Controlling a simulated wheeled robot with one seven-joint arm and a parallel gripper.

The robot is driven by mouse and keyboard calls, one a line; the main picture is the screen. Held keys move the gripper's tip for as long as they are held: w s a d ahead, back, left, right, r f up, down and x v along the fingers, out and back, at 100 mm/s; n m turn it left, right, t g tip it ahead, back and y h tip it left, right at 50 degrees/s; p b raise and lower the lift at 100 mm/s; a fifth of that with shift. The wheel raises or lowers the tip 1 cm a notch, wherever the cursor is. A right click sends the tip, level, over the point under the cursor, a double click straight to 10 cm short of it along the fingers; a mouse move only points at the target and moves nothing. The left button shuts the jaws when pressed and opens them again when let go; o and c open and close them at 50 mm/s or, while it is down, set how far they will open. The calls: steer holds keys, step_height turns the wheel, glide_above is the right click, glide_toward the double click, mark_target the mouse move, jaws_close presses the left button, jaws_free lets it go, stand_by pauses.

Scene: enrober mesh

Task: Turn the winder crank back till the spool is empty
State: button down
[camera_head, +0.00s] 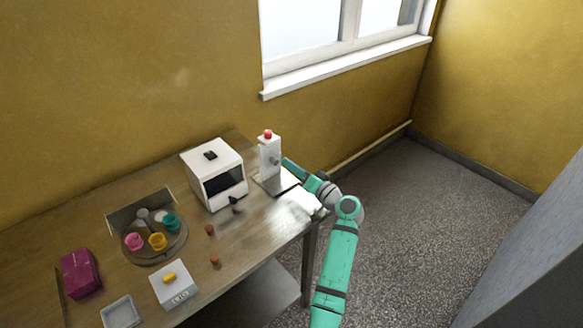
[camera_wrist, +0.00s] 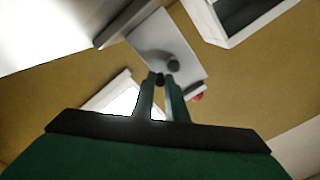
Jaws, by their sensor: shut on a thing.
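The winder (camera_head: 267,158) is a white upright post with a red knob (camera_head: 268,134) on top, at the right end of the table. In the wrist view the winder's pale plate (camera_wrist: 160,40) fills the upper middle, with a grey round hub (camera_wrist: 173,65) on it and the red knob at its lower right. My gripper (camera_head: 284,162) is at the right side of the post. In the wrist view my gripper (camera_wrist: 160,79) is shut on a small dark crank handle (camera_wrist: 159,77) beside the hub. I cannot make out the spool or how much is wound on it.
A white machine (camera_head: 213,172) with a dark window stands left of the winder. Further left are a round tray (camera_head: 150,259) of coloured cups, a scale (camera_head: 176,290), a magenta box (camera_head: 81,273) and a grey tray (camera_head: 121,312).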

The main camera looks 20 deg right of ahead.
steer(key=shift+r, duration=0.1)
stand_by(0.4)
steer(key=c, duration=1.8)
jaws_free()
steer(key=shift+o, duration=0.2)
steer(key=v, duration=1)
steer(key=shift+s, duration=0.35)
steer(key=shift+d, duration=0.2)
